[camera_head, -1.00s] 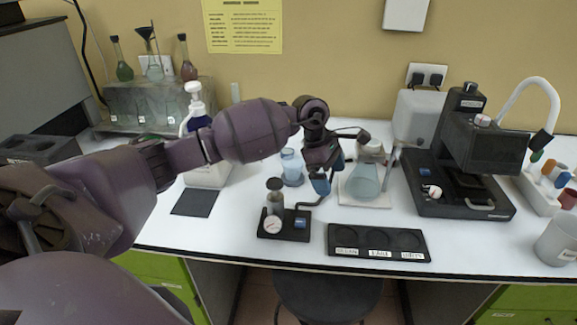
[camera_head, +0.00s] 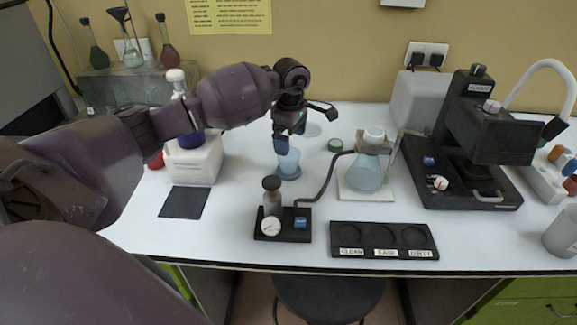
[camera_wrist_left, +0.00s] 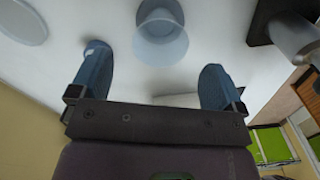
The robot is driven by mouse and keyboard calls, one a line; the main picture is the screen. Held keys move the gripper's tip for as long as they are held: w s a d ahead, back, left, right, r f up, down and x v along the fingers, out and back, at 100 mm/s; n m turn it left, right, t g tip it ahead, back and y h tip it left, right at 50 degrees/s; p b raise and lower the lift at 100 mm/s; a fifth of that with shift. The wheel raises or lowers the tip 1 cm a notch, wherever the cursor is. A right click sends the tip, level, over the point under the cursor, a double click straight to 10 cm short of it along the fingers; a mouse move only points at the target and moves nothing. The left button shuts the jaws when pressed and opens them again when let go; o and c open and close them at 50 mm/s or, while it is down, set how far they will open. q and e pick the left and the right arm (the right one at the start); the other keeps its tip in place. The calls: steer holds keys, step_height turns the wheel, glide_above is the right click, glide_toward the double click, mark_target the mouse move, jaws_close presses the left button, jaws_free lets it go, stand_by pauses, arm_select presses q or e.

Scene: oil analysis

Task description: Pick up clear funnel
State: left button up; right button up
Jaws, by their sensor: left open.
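A translucent bluish piece, which I take for the clear funnel (camera_head: 289,166), stands on the white bench behind the black gauge stand. Its upper part is partly hidden by my left gripper (camera_head: 288,142) in the head view. In the left wrist view the clear funnel (camera_wrist_left: 161,38) has a wide round outline and lies ahead of the gap between the fingers. My left gripper (camera_wrist_left: 155,62) is open, with two blue fingers well apart and nothing between them. I cannot tell its exact height above the funnel. My right gripper is not in view.
A flask (camera_head: 364,174) on a white stand is to the right. The black gauge stand (camera_head: 283,225) with its curved hose is in front. A labelled black tray (camera_head: 384,241) is near the front edge, and a white box (camera_head: 194,160) at left.

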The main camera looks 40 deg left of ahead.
mark_target(289, 163)
arm_select(q)
steer(key=f, duration=0.5)
steer(key=shift+s+a+f, duration=0.1)
steer(key=shift+a+f, duration=0.1)
steer(key=shift+f, duration=0.55)
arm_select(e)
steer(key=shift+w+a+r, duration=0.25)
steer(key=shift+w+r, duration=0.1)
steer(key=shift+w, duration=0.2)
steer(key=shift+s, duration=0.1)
